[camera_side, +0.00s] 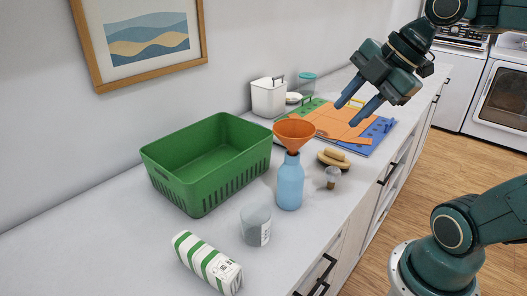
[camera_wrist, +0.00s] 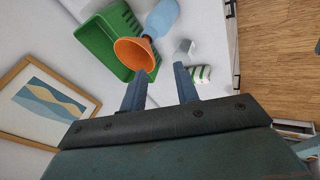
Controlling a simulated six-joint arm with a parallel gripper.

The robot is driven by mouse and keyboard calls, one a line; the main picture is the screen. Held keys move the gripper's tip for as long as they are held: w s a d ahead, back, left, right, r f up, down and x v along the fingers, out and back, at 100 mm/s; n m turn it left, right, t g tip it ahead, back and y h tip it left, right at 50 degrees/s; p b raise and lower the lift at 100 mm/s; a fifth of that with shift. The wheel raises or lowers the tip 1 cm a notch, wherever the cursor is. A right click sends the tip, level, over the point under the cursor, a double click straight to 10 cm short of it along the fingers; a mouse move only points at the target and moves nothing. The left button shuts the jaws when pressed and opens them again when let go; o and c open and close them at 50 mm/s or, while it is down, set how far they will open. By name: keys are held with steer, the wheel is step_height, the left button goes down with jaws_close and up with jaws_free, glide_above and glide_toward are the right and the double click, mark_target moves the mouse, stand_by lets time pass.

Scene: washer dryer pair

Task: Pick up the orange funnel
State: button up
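The orange funnel (camera_side: 294,133) sits upright in the neck of a light blue bottle (camera_side: 290,183) on the white counter. In the wrist view the funnel (camera_wrist: 135,54) shows just beyond my left finger, with the bottle (camera_wrist: 162,18) behind it. My gripper (camera_side: 354,113) is open and empty. It hangs above the counter, to the right of and higher than the funnel in the side view, apart from it. Its fingers (camera_wrist: 160,90) are spread in the wrist view.
A green basket (camera_side: 185,190) stands left of the bottle. A clear cup (camera_side: 256,224) and a green-striped carton (camera_side: 206,262) are in front.

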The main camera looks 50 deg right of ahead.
mark_target(313, 132)
steer(key=shift+w+d+r+n+y, duration=0.15)
steer(key=shift+d+r+n, duration=0.3)
steer(key=shift+n, duration=0.75)
steer(key=shift+w+d+r+n+y, duration=0.1)
steer(key=shift+w+d+r+n, duration=0.25)
steer(key=shift+n, duration=0.85)
steer(key=shift+d+r+n+y, duration=0.15)
steer(key=shift+d+r+n, duration=0.3)
steer(key=shift+n, duration=0.75)
steer(key=shift+w+f, duration=0.15)
steer(key=shift+f, duration=0.1)
steer(key=x, duration=0.8)
steer(key=shift+w+f, duration=0.15)
steer(key=shift+f, duration=0.05)
steer(key=shift+x, duration=2.45)
steer(key=shift+a+r, duration=0.1)
jaws_close()
